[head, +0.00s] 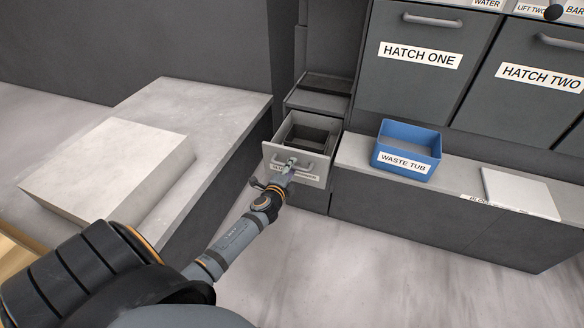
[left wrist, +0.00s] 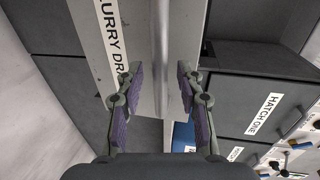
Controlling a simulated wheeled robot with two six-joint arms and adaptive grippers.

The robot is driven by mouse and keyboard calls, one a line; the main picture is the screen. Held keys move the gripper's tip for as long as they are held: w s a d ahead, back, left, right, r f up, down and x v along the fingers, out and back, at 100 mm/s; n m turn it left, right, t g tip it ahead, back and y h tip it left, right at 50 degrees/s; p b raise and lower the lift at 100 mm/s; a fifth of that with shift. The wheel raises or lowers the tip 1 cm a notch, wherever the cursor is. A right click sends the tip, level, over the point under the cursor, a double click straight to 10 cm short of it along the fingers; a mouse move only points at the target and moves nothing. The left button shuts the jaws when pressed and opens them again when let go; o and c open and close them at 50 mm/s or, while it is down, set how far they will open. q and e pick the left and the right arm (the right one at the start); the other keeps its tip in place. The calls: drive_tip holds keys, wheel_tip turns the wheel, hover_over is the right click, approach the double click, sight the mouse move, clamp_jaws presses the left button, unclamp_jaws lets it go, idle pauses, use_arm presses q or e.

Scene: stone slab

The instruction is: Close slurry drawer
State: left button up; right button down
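The slurry drawer (head: 271,156) stands pulled out of the dark cabinet, and its inside shows from above. Its grey front bears a partly covered label, and the label (left wrist: 110,40) shows cut off in the left wrist view. A bar handle (head: 307,164) is on the front. My left gripper (head: 291,163) is at this handle and hides part of it. In the left wrist view its two fingers (left wrist: 158,75) are apart, with a grey bar between them that looks like the handle. I cannot tell whether they touch it. My right gripper is not in view.
A blue waste tub (head: 408,150) stands on the ledge right of the drawer, with a pale slab (head: 520,194) farther right. Hatch one (head: 420,55) is above. A pale block (head: 110,165) lies on the stone counter (head: 215,105) at the left. The floor in front is clear.

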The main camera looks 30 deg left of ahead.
use_arm(q)
drive_tip(key=shift+w+a+f, duration=0.1)
drive_tip(key=shift+w, duration=0.5)
drive_tip(key=shift+c, duration=0.3)
clamp_jaws()
